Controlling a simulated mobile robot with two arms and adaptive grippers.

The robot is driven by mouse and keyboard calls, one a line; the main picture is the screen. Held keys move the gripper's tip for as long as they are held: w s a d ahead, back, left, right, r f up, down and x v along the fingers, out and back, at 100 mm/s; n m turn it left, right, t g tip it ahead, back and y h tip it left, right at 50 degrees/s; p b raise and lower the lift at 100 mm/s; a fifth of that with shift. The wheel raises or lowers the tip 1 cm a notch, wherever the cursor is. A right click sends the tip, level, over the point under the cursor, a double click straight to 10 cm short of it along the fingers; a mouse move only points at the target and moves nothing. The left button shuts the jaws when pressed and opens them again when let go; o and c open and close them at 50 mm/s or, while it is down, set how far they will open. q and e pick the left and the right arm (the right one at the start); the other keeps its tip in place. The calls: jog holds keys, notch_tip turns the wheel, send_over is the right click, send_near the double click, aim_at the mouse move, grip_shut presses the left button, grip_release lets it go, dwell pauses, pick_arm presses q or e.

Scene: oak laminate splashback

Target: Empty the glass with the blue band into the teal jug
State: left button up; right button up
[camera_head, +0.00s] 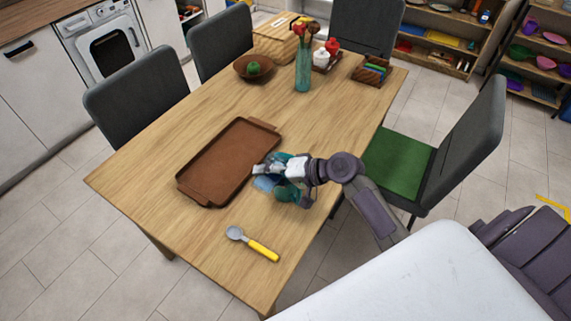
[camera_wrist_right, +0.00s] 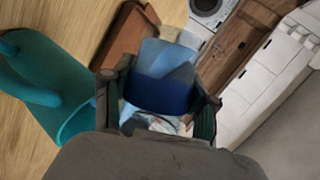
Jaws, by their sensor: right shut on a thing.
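My right gripper (camera_head: 275,167) is shut on the glass with the blue band, which shows clearly between the fingers in the right wrist view (camera_wrist_right: 163,92). The glass is pale and see-through, with a dark blue band. In the head view only a light blue part of the glass (camera_head: 265,183) shows below the fingers. How far it tilts I cannot tell. The teal jug (camera_head: 287,193) stands close beside it on the table, partly hidden by my gripper; the right wrist view shows it (camera_wrist_right: 62,88) at the left, apart from the fingers. My left gripper is not in view.
A brown tray (camera_head: 228,160) lies just left of my right gripper. A scoop with a yellow handle (camera_head: 262,250) lies towards the near edge. A bowl (camera_head: 254,66), a teal vase (camera_head: 303,75) and a coaster holder (camera_head: 372,71) stand at the far end. A green-seated chair (camera_head: 398,160) is at the right.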

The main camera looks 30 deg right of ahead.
jog(key=shift+w+d+r+m+y, duration=0.35)
jog(key=shift+d+r+m+y, duration=0.25)
dwell(1.0)
jog(key=shift+w+d+r+m+g+y+p, duration=0.15)
jog(key=shift+d+r+m+g+y+p, duration=0.15)
jog(key=shift+r+m+y+p, duration=0.35)
dwell(1.1)
jog(key=shift+a+f, duration=0.1)
jog(key=shift+f, duration=0.05)
